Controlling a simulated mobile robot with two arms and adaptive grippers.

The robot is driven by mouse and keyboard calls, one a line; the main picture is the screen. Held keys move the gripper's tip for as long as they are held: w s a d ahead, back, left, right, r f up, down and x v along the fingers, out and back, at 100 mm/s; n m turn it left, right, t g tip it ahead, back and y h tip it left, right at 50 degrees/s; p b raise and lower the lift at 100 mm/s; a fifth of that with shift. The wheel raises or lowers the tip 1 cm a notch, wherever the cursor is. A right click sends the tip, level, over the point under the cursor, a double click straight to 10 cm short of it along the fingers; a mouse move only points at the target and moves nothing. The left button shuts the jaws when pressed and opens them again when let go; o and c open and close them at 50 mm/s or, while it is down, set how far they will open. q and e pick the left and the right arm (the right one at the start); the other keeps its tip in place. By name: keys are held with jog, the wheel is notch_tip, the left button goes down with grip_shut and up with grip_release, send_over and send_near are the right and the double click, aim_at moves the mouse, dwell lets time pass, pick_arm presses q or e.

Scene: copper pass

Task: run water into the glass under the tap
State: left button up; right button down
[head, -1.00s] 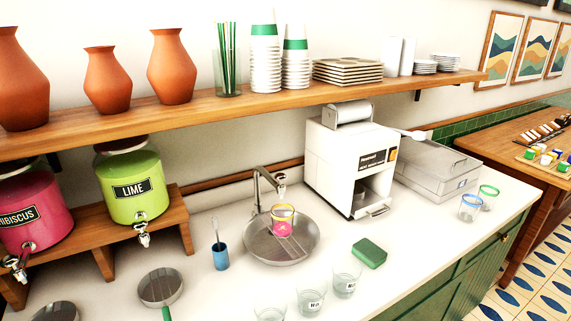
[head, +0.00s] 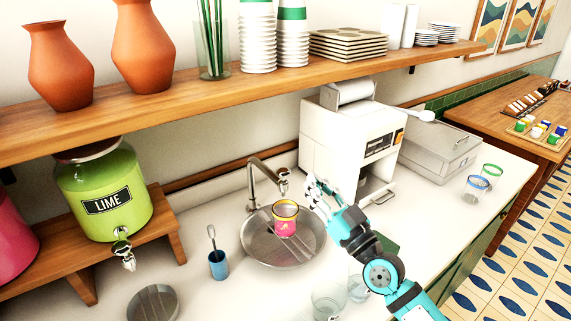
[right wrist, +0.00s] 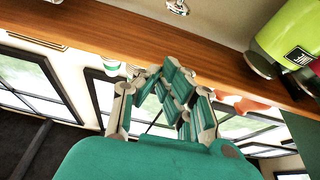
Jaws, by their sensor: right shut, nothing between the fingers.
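A glass (head: 285,218) with a yellowish rim and a pink lower part stands in the round metal sink (head: 262,248). The tap (head: 264,180) arches over the sink from behind, with its spout end just above the glass. I cannot make out any running water. My right gripper (head: 312,186) is shut and empty, just right of the tap's spout and above the sink's right side. In the right wrist view its fingers (right wrist: 168,72) are together. My left gripper is not in view.
A white machine (head: 345,140) stands right of the sink, close behind my right gripper. A blue cup (head: 218,264) with a utensil is left of the sink. Clear glasses (head: 328,303) stand in front. A wooden shelf (head: 240,88) runs above; the lime dispenser (head: 105,195) is at left.

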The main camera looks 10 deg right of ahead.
notch_tip(320, 180, up, 4)
jog(key=p, duration=0.3)
send_over(283, 176)
jog(key=s+d, duration=0.1)
jog(key=d, duration=0.1)
pick_arm(q)
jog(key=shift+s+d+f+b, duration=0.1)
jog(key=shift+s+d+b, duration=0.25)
jog(key=shift+b, duration=1.25)
pick_arm(e)
jog(key=shift+w+f, duration=0.2)
jog(key=shift+f, duration=2.05)
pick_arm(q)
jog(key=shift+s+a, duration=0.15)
pick_arm(e)
jog(key=shift+a, duration=0.15)
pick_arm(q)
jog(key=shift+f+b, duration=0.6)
pick_arm(e)
jog(key=shift+f, duration=0.95)
jog(key=shift+s+f, duration=0.1)
jog(key=shift+f, duration=0.1)
